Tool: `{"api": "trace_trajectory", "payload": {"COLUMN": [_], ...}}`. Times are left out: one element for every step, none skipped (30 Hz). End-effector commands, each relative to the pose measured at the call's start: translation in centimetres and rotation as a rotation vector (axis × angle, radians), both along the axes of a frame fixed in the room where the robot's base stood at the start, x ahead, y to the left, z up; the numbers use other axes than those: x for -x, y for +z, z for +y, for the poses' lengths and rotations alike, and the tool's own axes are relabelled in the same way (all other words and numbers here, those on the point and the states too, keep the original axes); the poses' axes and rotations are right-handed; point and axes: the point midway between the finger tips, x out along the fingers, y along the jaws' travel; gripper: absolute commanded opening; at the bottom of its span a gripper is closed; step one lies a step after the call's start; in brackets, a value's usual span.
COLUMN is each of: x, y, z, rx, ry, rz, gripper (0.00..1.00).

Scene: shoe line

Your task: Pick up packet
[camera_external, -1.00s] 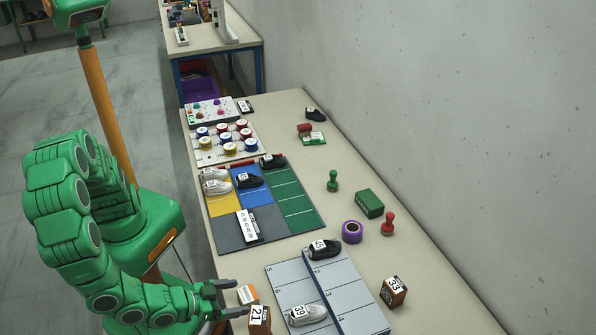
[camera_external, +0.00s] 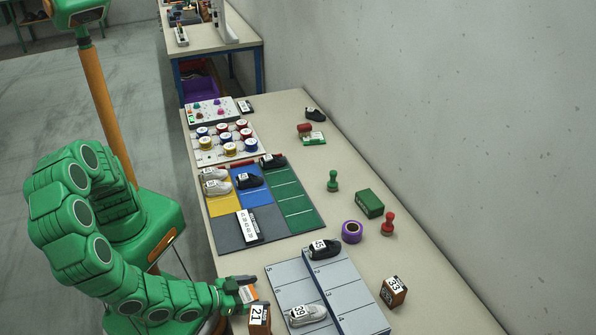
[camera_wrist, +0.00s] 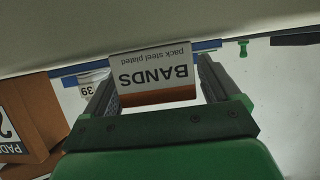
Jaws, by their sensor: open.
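The packet (camera_external: 249,294) is a small white and orange box near the table's front left edge, left of the grey numbered board. In the wrist view the packet (camera_wrist: 155,70) shows upside-down "BANDS" lettering and an orange strip. My gripper (camera_external: 246,287) is at the packet, low over the table. In the wrist view my gripper (camera_wrist: 160,88) is open, one finger on each side of the packet. I cannot tell whether either finger touches it. Part of the packet is hidden by a finger in the external view.
A brown box marked 21 (camera_external: 259,321) stands close by. The grey board (camera_external: 284,280) holds a black shoe (camera_external: 324,249) and a grey shoe (camera_external: 307,315). A brown box marked 33 (camera_external: 394,291) stands to its right. A coloured mat (camera_external: 292,206) lies farther back.

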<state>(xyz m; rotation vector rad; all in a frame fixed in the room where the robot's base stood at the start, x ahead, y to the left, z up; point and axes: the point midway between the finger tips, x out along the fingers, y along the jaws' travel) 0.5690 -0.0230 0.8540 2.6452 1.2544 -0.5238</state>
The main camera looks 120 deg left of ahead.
Motion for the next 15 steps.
{"api": "trace_trajectory", "payload": {"x": [-0.14,-0.19,-0.25,-0.28,-0.3,-0.31,-0.32,-0.31,-0.31,-0.31,-0.3,-0.31,-0.31,-0.3,-0.3], "y": [-0.12,-0.17,-0.23,-0.25,-0.26,-0.27,-0.27,-0.27,-0.27,-0.27,-0.27,-0.27,-0.27,-0.27,-0.27], "z": [0.19,0.24,0.3,0.34,0.36,0.38,0.38,0.38,0.38,0.38,0.37,0.38,0.38,0.37,0.38], "rx": [0.001,0.001,0.002,0.002,0.002,0.002,0.002,0.002,0.002,0.002,0.002,0.002,0.002,0.002,0.002], "ry": [0.0,0.0,0.0,0.0,0.0,0.0,-0.001,0.0,0.0,0.0,0.0,0.0,0.0,0.0,0.0], "rz": [0.001,0.001,0.001,0.001,0.001,0.001,0.001,0.001,0.001,0.001,0.001,0.001,0.001,0.001,0.001], "gripper": [0.89,0.89,0.89,0.89,0.89,0.89,0.89,0.89,0.89,0.89,0.89,0.88,0.83,0.79,0.72]}}
